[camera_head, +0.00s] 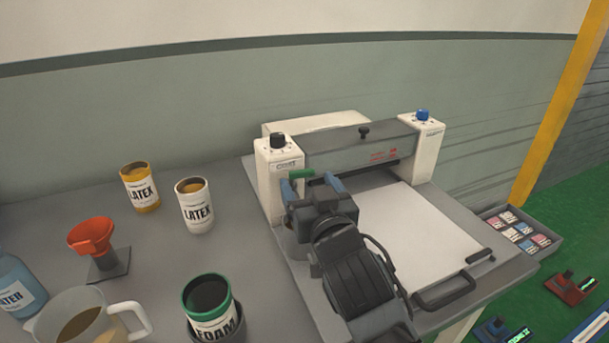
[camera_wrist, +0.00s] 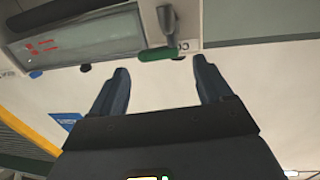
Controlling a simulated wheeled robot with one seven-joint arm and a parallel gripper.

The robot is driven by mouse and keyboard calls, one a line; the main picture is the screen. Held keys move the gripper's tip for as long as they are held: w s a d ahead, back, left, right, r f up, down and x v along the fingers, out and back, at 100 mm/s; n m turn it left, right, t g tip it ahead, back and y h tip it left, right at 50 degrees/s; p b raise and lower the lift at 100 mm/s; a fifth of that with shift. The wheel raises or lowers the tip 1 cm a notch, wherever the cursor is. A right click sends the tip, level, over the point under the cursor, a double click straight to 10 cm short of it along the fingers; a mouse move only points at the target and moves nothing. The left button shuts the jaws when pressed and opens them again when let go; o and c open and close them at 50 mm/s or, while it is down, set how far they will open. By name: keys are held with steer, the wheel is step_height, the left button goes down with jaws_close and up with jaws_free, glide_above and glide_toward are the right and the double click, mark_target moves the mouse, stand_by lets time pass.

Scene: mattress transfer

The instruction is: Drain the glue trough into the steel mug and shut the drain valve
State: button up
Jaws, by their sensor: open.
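The glue machine has a grey trough housing (camera_head: 362,146) between two white posts. A drain valve handle with a green grip (camera_head: 301,173) sticks out near its left post. In the wrist view the green grip (camera_wrist: 165,54) lies crosswise below a grey metal stem. My gripper (camera_head: 310,186) is open, its blue-grey fingers near the green grip. In the wrist view my gripper (camera_wrist: 161,66) is open and empty, the grip just beyond and between its fingertips. The trough's inside is hidden.
Two LATEX cans (camera_head: 196,212), an orange funnel (camera_head: 92,237), a FOAM can (camera_head: 208,297), a pitcher (camera_head: 80,318) and a blue WATER bottle (camera_head: 17,287) stand left on the grey table (camera_head: 150,262). A white sheet (camera_head: 425,240) lies on the machine bed, right of my arm.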

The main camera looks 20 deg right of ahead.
mark_target(302, 173)
steer(key=shift+w+d, duration=0.15)
steer(key=shift+w, duration=1.5)
steer(key=shift+c, duration=0.2)
steer(key=c, duration=1)
steer(key=shift+p, duration=0.4)
steer(key=shift+n+y+p, duration=0.6)
steer(key=shift+y+p, duration=0.3)
steer(key=shift+p, duration=0.15)
steer(key=shift+w+f+y+p, duration=0.1)
steer(key=shift+y+p, duration=0.3)
steer(key=shift+p, duration=0.15)
steer(key=o, duration=1)
steer(key=shift+d, duration=0.15)
steer(key=shift+o, duration=0.2)
